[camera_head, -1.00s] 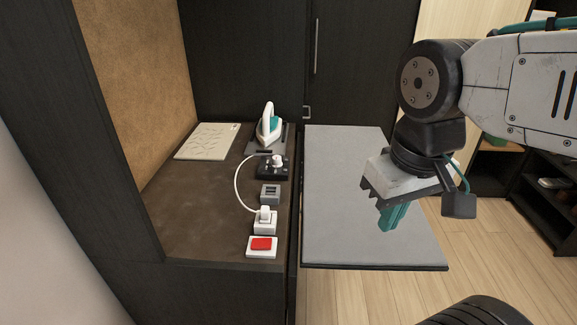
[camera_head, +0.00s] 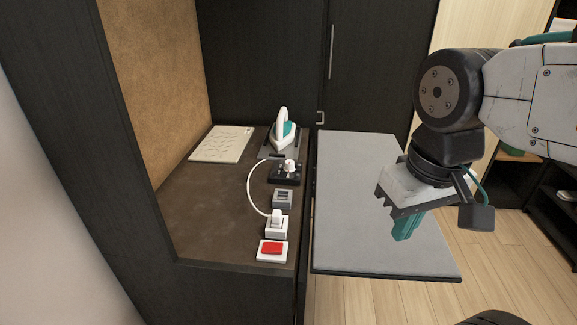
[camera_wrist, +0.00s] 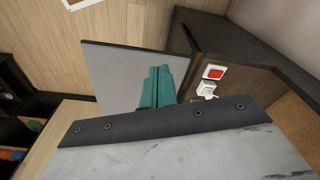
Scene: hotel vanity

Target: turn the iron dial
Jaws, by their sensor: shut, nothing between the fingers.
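A white and teal iron (camera_head: 283,131) stands on a dark plate at the back of the brown counter. In front of it is a black box (camera_head: 285,175) with a round white knob-like piece (camera_head: 290,166) on top; I cannot tell for sure whether this is the dial. My gripper (camera_head: 405,226) is shut and empty, its teal fingers pointing down over the grey board, to the right of the black box and apart from it. The teal fingers (camera_wrist: 157,87) also show in the wrist view; the iron and black box are not seen there.
A white cable runs from the black box to a white plug piece (camera_head: 276,225). A grey switch block (camera_head: 282,199) and a red button (camera_head: 272,248) line the counter's right edge. A pale patterned panel (camera_head: 221,144) lies at the back left. The grey board (camera_head: 345,205) is bare.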

